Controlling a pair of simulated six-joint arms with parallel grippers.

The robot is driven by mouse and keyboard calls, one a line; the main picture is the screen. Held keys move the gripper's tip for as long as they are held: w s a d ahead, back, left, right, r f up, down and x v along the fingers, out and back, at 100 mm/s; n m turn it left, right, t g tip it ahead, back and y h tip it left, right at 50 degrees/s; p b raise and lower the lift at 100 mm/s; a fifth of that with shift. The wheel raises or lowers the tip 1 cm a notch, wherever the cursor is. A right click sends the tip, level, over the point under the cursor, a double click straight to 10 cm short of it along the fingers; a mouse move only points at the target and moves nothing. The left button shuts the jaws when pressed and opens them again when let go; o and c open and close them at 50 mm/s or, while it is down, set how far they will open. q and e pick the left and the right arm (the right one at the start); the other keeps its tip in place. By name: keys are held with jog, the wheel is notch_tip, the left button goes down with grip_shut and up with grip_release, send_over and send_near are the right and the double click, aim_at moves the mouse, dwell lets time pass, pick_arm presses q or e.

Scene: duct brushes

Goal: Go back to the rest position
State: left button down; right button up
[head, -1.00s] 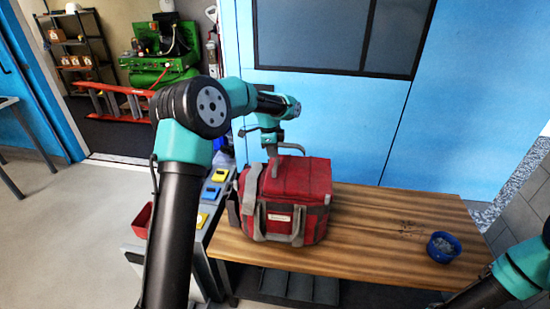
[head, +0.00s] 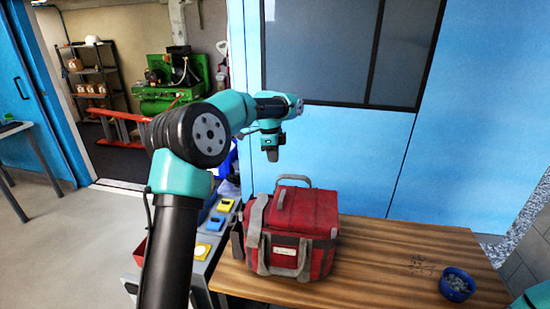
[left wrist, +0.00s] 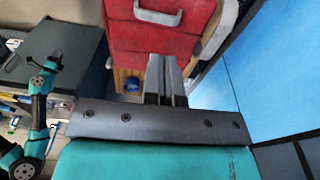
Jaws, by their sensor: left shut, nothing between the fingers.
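My left gripper (head: 271,154) hangs in the air above and a little left of the red bag's top, pointing down. It is shut and empty, and clear space shows between it and the bag. In the left wrist view its two fingers (left wrist: 166,82) lie together with nothing held. The red bag (head: 308,212) with grey straps stands upright on the wooden table, its grey top handle (head: 293,179) raised. The bag (left wrist: 160,35) also shows at the top of the left wrist view. Part of my right arm shows at the lower right of the head view; its gripper is out of sight.
The wooden table (head: 385,260) is mostly bare right of the bag. A blue bowl (head: 456,283) with small grey contents stands at its right. A grey unit with yellow and blue trays (head: 215,223) stands left of the table. A blue wall rises behind.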

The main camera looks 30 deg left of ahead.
pick_arm(q)
jog(key=s+d+f, duration=0.2)
jog(key=d+f, duration=0.1)
jog(key=f, duration=0.1)
jog(key=s+d+f+g+h, duration=0.1)
jog(key=s+d+f, duration=0.1)
jog(key=f, duration=0.3)
jog(key=s+d+f+g+h, duration=0.1)
jog(key=s+d+f, duration=0.1)
jog(key=d+f, duration=0.2)
jog(key=shift+s+d+f+n, duration=0.15)
jog(key=shift+s+d+n, duration=0.1)
jog(key=shift+d+n, duration=0.2)
jog(key=s+d+f+n+g+h, duration=0.1)
jog(key=s+d+f+n, duration=0.1)
jog(key=s+d+f, duration=0.4)
jog(key=s+d+f+n+g+h, duration=0.1)
jog(key=s+f+n, duration=0.2)
jog(key=s+f, duration=0.6)
jog(key=s+a+f+n+t, duration=0.1)
jog(key=s+f+n+t, duration=0.1)
jog(key=s+f+n, duration=0.3)
jog(key=s+a+f+n+t+y, duration=0.1)
jog(key=s+a+f+n+t, duration=0.1)
jog(key=s+f+n, duration=0.3)
notch_tip(320, 180, down, 4)
jog(key=shift+s+a+f+n+t, duration=0.1)
jog(key=shift+s+a+n+t, duration=0.2)
jog(key=shift+s, duration=0.95)
